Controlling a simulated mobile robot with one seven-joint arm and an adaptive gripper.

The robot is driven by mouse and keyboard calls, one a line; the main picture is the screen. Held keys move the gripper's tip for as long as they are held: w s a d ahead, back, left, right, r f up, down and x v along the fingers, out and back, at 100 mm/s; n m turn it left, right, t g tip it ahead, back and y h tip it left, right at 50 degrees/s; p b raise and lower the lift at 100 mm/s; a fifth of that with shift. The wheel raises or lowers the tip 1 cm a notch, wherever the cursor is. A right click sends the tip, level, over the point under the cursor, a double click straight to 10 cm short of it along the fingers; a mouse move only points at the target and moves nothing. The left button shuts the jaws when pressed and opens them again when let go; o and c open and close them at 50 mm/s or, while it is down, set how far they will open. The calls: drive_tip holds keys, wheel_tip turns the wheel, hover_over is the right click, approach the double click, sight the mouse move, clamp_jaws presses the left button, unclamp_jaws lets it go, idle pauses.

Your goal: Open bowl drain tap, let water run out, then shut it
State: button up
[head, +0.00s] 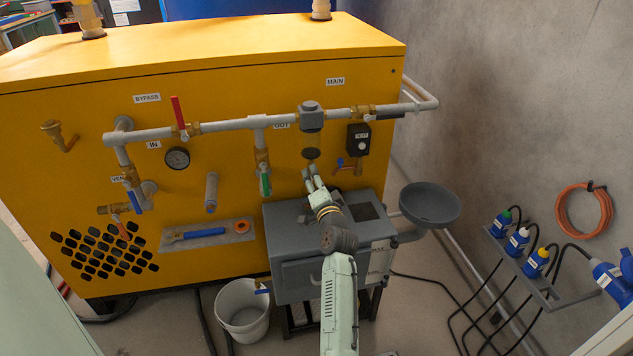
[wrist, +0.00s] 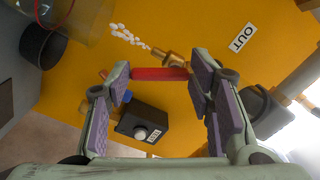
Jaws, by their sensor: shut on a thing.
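The bowl drain tap is a brass tap (wrist: 172,57) with a red lever (wrist: 160,74), seen in the wrist view. The lever lies between my gripper's (wrist: 160,73) purple-padded fingers, which are shut on it. A trail of white drops (wrist: 130,36) leads from the brass outlet toward a clear vessel (wrist: 90,22) at upper left. In the head view my gripper (head: 311,176) is just below the grey filter unit (head: 311,116) and its dark round bottom (head: 311,153). The gripper hides the tap there.
A black TEST box (head: 358,138) and a small brass tap (head: 346,164) sit close right of my gripper. A grey dish (head: 430,205) is to the right; a white bucket (head: 243,310) stands on the floor.

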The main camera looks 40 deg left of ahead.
drive_tip(key=shift+f+b, duration=0.1)
drive_tip(key=shift+b, duration=0.2)
drive_tip(key=shift+w+d+r+n+b, duration=0.15)
drive_tip(key=shift+r+n+b, duration=0.05)
drive_tip(key=shift+n+b, duration=1.55)
drive_tip(key=shift+w+d+r+n+b, duration=0.1)
drive_tip(key=shift+w+r+n+b, duration=0.1)
drive_tip(key=shift+n+b, duration=1.55)
drive_tip(key=shift+w+d+r+n+b, duration=0.15)
drive_tip(key=shift+n+b, duration=0.95)
drive_tip(key=shift+n, duration=1.3)
drive_tip(key=shift+r, duration=0.1)
drive_tip(key=o, duration=1.2)
drive_tip(key=shift+c, duration=0.2)
drive_tip(key=shift+s, duration=0.1)
